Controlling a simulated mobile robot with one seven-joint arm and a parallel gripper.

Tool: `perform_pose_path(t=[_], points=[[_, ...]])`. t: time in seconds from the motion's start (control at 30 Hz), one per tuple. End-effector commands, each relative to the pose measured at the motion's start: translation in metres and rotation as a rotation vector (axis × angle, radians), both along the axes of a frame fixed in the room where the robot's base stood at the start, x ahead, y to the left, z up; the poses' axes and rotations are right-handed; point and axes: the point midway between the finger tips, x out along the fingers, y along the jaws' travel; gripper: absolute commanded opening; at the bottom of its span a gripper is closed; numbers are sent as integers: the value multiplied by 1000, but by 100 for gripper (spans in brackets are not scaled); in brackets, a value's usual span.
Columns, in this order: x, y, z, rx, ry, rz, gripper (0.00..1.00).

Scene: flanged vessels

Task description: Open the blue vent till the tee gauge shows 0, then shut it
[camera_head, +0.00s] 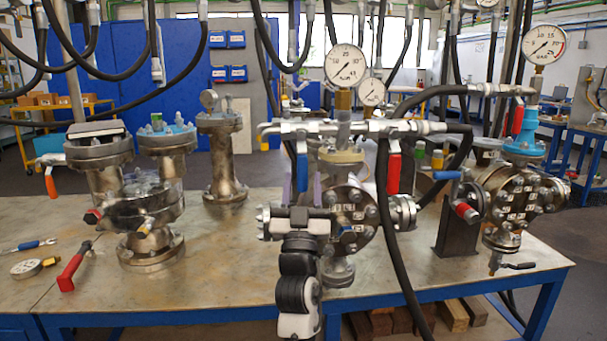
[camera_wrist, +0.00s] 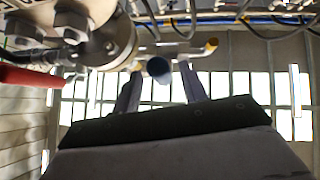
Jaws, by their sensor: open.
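The blue vent handle (camera_head: 302,172) hangs down from the manifold (camera_head: 345,128) above the central flanged tee vessel (camera_head: 352,215). A red handle (camera_head: 393,173) hangs to its right. A large round gauge (camera_head: 345,65) stands above the tee; its needle is too small to read surely. My gripper (camera_head: 304,190) points up from below at the blue handle, partly hidden by my wrist.
A smaller gauge (camera_head: 372,92) stands behind, and another (camera_head: 543,45) tops the right vessel (camera_head: 518,195). A black hose (camera_head: 388,225) hangs close to the right of the tee.

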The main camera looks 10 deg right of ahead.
Motion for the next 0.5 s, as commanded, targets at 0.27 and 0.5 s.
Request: perform_pose_path(t=[0.27,0.5], points=[[-43,8,-47,0,1,1,43],[-64,11,-66,1,0,-1,43]])
